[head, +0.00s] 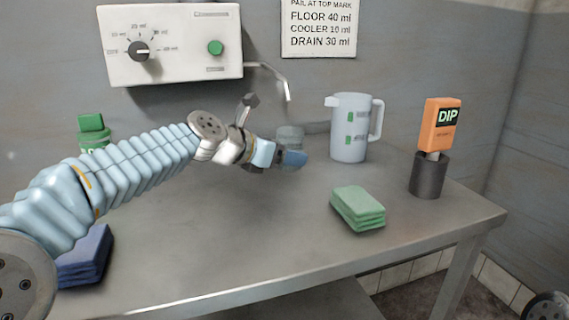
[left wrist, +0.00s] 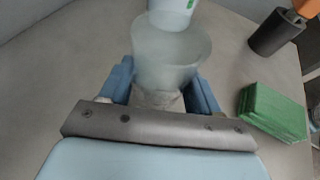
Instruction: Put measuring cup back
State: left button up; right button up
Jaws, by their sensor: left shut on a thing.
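The measuring cup (head: 290,137) is a small translucent cup near the back of the steel table. My left gripper (head: 278,157) is shut on it; in the head view the gripper partly hides the cup. In the left wrist view the cup (left wrist: 172,50) stands between the two blue fingers (left wrist: 160,88), its wide rim away from the palm. Whether its base touches the table I cannot tell. My right gripper is not clearly shown; only a dark part of my own body shows at the lower right corner.
A white pitcher (head: 350,128) stands just right of the cup. Green pads (head: 358,208), a dark holder (head: 429,177) with an orange DIP tag (head: 440,125), and blue cloths (head: 85,258) are on the table (head: 230,250). A dispenser (head: 172,45) with a spout hangs above. The front middle is clear.

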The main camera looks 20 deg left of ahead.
pick_arm(q)
jog(key=shift+a+f, duration=0.1)
jog(key=shift+f, duration=1)
jog(key=shift+f, duration=0.15)
jog(key=o, duration=1.2)
jog(key=shift+s+a+r, duration=0.1)
jog(key=shift+s+r, duration=0.1)
jog(key=shift+r, duration=0.05)
jog(key=v, duration=1.1)
jog(key=shift+s+a+r, duration=0.1)
jog(key=shift+s+r, duration=0.05)
jog(key=shift+s, duration=0.1)
